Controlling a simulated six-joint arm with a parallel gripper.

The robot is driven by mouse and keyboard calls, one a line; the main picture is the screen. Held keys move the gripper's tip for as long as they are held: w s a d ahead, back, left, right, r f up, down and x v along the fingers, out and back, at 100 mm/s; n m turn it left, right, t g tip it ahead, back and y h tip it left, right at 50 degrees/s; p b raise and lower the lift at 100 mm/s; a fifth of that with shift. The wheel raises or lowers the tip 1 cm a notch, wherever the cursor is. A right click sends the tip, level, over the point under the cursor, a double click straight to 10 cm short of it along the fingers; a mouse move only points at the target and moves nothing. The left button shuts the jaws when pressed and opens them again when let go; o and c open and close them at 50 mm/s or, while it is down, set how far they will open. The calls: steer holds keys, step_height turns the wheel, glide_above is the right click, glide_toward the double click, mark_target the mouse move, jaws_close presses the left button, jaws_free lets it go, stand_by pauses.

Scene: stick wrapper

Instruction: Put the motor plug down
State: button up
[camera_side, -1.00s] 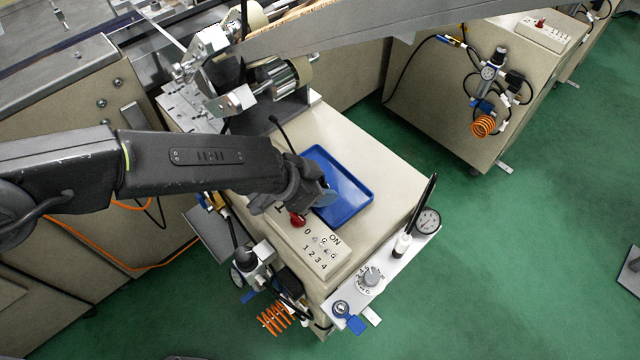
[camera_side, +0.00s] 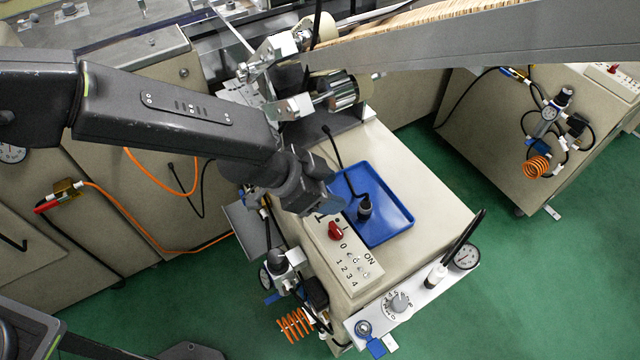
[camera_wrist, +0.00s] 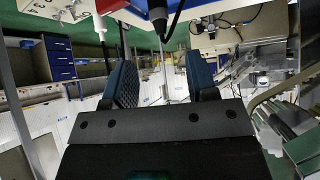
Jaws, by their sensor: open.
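The motor plug (camera_side: 365,208) is a dark cylinder with a black cable. It rests in the blue tray (camera_side: 395,226), near the tray's left side, and appears upright. The cable runs up from it across the tray's far left edge. My gripper (camera_side: 322,203) is left of the tray, apart from the plug; its fingertips are hard to make out there. In the wrist view my gripper (camera_wrist: 163,78) is open, with nothing between its two blue-faced fingers. The plug (camera_wrist: 158,12) shows at the top edge of that view, beyond the fingers, partly cut off.
A control panel (camera_side: 345,257) with a red knob (camera_side: 336,231) lies just below my gripper. A bracket with dials (camera_side: 400,302) and a black-tipped stick (camera_side: 455,246) stands at the front right. Metal rollers (camera_side: 335,93) are behind the tray. The tray's right part is clear.

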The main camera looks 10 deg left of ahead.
steer(key=shift+v, duration=1)
steer(key=w+a+r+n+t+y, duration=0.2)
steer(key=a+r+t, duration=0.1)
steer(key=a+r, duration=0.4)
steer(key=w+a+r+n+t+y, duration=0.25)
steer(key=a+r, duration=0.35)
steer(key=a, duration=0.3)
steer(key=s+a+r+n+y, duration=0.2)
steer(key=a+r, duration=0.1)
steer(key=a, duration=0.3)
steer(key=s+a+r+n+y, duration=0.2)
steer(key=s+a+r+n, duration=0.1)
steer(key=a, duration=0.4)
steer(key=s+a+n+g, duration=0.1)
steer(key=s+a+g, duration=0.1)
steer(key=s, duration=0.7)
steer(key=s+a+n+g, duration=0.2)
steer(key=s+a, duration=0.3)
steer(key=s, duration=0.5)
